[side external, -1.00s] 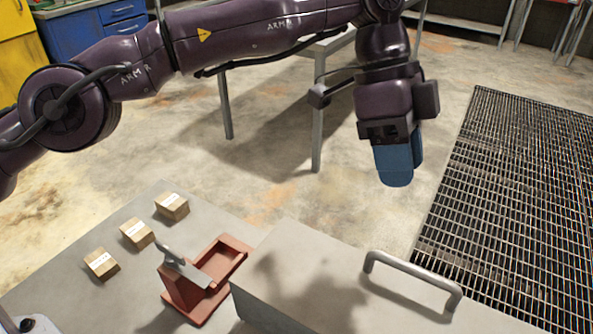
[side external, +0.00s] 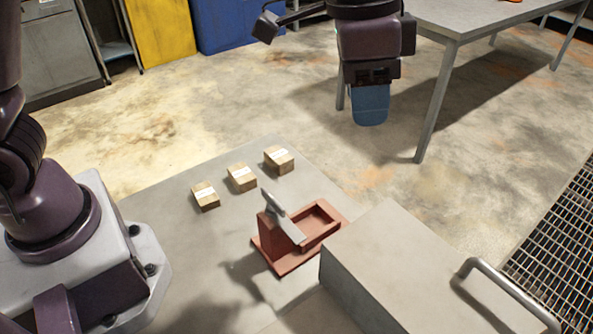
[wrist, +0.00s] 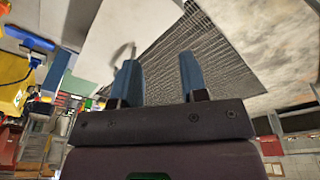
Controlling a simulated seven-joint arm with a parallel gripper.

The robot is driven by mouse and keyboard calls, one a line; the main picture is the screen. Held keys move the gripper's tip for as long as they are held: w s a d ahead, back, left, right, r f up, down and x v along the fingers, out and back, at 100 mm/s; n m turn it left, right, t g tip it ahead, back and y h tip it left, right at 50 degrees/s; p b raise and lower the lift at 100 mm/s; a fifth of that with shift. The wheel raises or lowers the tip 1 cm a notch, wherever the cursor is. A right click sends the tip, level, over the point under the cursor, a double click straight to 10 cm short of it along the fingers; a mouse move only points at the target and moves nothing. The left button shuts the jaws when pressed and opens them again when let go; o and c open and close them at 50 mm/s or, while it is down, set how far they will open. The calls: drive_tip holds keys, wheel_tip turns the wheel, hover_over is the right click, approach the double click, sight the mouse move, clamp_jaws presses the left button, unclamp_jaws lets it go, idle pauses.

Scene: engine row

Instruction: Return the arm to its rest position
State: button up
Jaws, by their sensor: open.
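My gripper (side external: 370,104) hangs above the floor beyond the far edge of the work table, its blue fingers pointing down. In the side view the fingers overlap. In the wrist view the two blue fingers of my gripper (wrist: 160,80) stand apart with nothing between them. The gripper is open and empty, clear of every object. My upper arm is partly outside the side view.
Three small labelled boxes (side external: 242,178) stand in a row on the grey table (side external: 165,215). A red fixture (side external: 290,236) with a grey lever stands beside a grey metal box with a handle (side external: 510,290). Another table (side external: 480,18) stands behind at right. A floor grating (side external: 560,245) lies right.

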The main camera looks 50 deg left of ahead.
drive_tip(key=s+a+r+n+t, duration=0.1)
drive_tip(key=s+a+n+t, duration=0.1)
drive_tip(key=s+a, duration=0.6)
drive_tip(key=s+a+r+n+t+y, duration=0.1)
drive_tip(key=s+a+n+t, duration=0.1)
drive_tip(key=s+a+n, duration=0.3)
drive_tip(key=shift+s+a+r+n, duration=0.35)
drive_tip(key=shift+s+a, duration=1.85)
drive_tip(key=shift+a, duration=1.6)
